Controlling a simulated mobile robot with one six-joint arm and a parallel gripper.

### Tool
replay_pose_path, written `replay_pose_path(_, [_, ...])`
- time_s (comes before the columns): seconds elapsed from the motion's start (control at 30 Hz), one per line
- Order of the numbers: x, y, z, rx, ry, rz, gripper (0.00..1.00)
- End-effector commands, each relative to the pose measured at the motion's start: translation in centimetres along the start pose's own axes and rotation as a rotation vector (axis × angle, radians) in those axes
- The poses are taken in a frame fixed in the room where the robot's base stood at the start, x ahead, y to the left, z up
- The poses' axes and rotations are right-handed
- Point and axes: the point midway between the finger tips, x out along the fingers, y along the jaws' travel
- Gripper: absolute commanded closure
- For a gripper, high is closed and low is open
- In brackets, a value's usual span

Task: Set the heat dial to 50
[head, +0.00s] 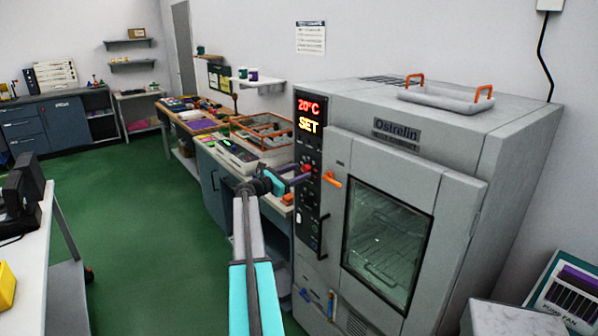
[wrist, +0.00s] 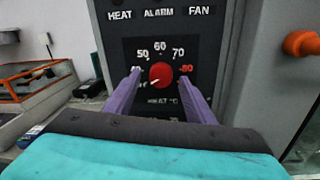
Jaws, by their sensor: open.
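The heat dial (wrist: 161,76) is a red round knob on the dark control panel (wrist: 115,52). Numbers 50, 60, 70 and 80 show around it, with a partly covered 40 at the left. A pale mark on the knob seems to point to the lower left. The display (head: 308,115) reads 20°C and SET. My gripper (head: 304,175) is at the panel. In the wrist view my gripper (wrist: 160,79) is open, with one purple finger on each side of the dial. I cannot tell whether the fingers touch it.
The grey oven (head: 450,165) has its glass door closed. A bench (head: 222,150) with an orange-framed tray (head: 262,130) stands to the left. Green floor (head: 130,230) is clear further left.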

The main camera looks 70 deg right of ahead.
Motion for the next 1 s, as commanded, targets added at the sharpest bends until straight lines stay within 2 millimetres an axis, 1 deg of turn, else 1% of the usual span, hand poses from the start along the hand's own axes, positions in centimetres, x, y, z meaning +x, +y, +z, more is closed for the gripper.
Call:
replay_pose_path(0.03, [0.4, 0.1, 0.1, 0.000, 0.000, 0.000, 0.50])
replay_pose_path(0.13, [0.8, 0.0, 0.0, 0.000, 0.000, 0.000, 0.50])
replay_pose_path(0.43, [0.9, 0.0, 0.0, 0.000, 0.000, 0.000, 0.50])
replay_pose_path(0.47, [0.9, 0.0, 0.0, 0.000, 0.000, 0.000, 0.52])
replay_pose_path(0.5, [0.9, 0.0, 0.0, 0.000, 0.000, 0.000, 0.59])
replay_pose_path(0.7, [0.9, 0.0, 0.0, 0.000, 0.000, 0.000, 0.92])
replay_pose_path(0.73, [-0.2, -0.6, 0.1, 0.000, 0.001, 0.004, 0.92])
replay_pose_path(0.8, [0.5, -0.1, 0.0, 0.001, 0.000, 0.001, 0.92])
replay_pose_path(1.0, [0.8, 0.1, -0.1, 0.013, -0.001, 0.001, 0.92])
